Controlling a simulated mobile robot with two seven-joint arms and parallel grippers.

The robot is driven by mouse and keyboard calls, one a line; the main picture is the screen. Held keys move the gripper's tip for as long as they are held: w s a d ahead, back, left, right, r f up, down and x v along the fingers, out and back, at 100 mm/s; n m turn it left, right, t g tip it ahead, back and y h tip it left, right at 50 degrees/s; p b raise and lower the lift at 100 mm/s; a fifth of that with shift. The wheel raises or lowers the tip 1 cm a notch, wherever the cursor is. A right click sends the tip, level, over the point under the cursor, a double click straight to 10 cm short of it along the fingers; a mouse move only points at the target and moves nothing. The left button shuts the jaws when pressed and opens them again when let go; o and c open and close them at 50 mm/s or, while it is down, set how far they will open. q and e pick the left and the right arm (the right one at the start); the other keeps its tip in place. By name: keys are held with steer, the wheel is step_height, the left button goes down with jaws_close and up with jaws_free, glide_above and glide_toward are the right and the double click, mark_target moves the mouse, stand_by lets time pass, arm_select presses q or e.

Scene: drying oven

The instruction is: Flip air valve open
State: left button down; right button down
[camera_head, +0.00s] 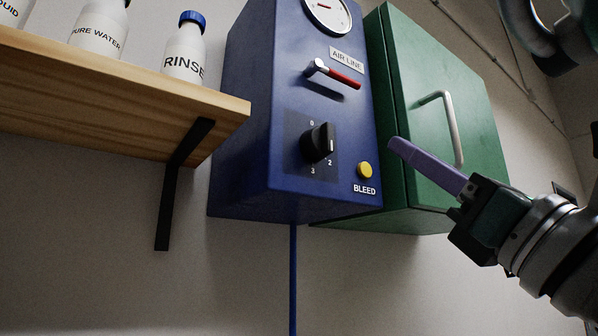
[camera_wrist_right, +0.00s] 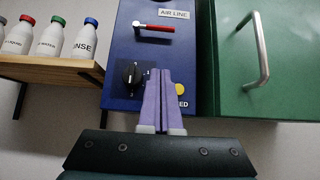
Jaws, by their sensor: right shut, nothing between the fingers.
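The air valve is a red-handled lever (camera_head: 345,78) under the AIR LINE label (camera_head: 347,60) on the front of the blue box (camera_head: 262,110). The lever lies sideways, its red end to the right and slightly down. It also shows in the right wrist view (camera_wrist_right: 155,28). My right gripper (camera_head: 392,143), with purple fingers, is shut and empty. It is below and to the right of the lever, apart from it, near the green cabinet. In the right wrist view its fingertips (camera_wrist_right: 159,72) cover part of the box front between the black knob and the yellow button. My left gripper is not seen.
Below the lever are a black rotary knob (camera_head: 319,143) and a yellow BLEED button (camera_head: 365,171). A gauge (camera_head: 328,14) is above. The green cabinet (camera_head: 445,85) has a protruding handle (camera_head: 452,125). A wooden shelf (camera_head: 110,85) with bottles stands left.

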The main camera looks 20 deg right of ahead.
mark_target(336, 76)
steer(key=p+x, duration=0.3)
steer(key=x, duration=0.1)
steer(key=r+p+x, duration=0.1)
steer(key=p+x, duration=0.2)
steer(key=x, duration=0.1)
steer(key=s+p+x, duration=0.1)
steer(key=p+x, duration=0.2)
steer(key=x, duration=0.1)
steer(key=shift+s+d+r, duration=0.15)
steer(key=shift+d, duration=0.1)
steer(key=shift+r+p, duration=0.7)
steer(key=shift+p, duration=0.15)
steer(key=shift+n, duration=0.3)
